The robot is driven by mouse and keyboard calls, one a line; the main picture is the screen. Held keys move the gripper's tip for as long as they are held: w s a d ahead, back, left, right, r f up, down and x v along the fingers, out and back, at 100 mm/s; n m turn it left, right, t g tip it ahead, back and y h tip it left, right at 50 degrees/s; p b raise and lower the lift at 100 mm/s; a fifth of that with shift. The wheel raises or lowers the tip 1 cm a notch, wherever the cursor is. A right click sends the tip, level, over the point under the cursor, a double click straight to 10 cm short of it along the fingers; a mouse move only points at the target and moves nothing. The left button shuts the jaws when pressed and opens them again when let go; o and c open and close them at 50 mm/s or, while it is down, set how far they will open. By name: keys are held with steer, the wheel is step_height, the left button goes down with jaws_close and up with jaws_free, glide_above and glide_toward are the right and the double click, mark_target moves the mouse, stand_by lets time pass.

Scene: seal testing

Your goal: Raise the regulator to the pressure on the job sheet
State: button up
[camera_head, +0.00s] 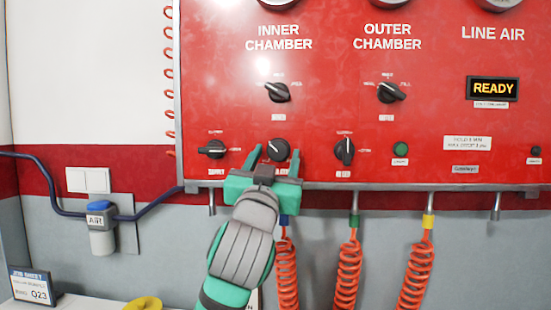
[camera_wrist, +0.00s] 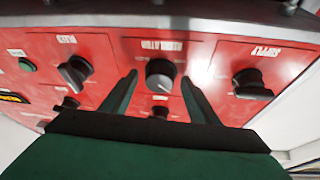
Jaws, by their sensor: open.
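The regulator knob (camera_head: 279,149) is a round black knob low on the red panel, under the inner chamber column. It also shows in the wrist view (camera_wrist: 160,75), with a pale pointer mark at its edge. My gripper (camera_head: 275,155) is open, with green fingers on either side of the knob. In the wrist view my gripper (camera_wrist: 160,88) has its fingertips left and right of the knob, with red panel showing between each finger and the knob. The job sheet (camera_head: 35,286) appears to be the small framed card at lower left; most of its print is too small to read, except "Q23".
A black selector knob (camera_head: 212,149) sits left of the regulator and another (camera_head: 344,150) sits right. Selector knobs (camera_head: 278,92) also sit above. A display (camera_head: 493,88) reads "READY". Coiled orange hoses (camera_head: 349,270) hang below the panel. A blue-topped air unit (camera_head: 101,228) is on the wall.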

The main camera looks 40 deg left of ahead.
steer(key=c, duration=1)
steer(key=shift+c, duration=0.2)
steer(key=shift+s+a+r+m+h, duration=0.1)
steer(key=shift+m+h, duration=0.55)
steer(key=shift+m, duration=0.6)
steer(key=shift+w+a+f+m+h, duration=0.1)
steer(key=shift+m+h, duration=0.6)
steer(key=shift+m, duration=0.6)
steer(key=shift+s+r+m+h, duration=0.1)
steer(key=shift+m+h, duration=0.55)
steer(key=shift+m, duration=0.6)
steer(key=o, duration=1)
steer(key=shift+o, duration=0.2)
steer(key=shift+s, duration=0.1)
steer(key=v, duration=1)
steer(key=shift+s+f, duration=0.25)
steer(key=shift+f, duration=0.05)
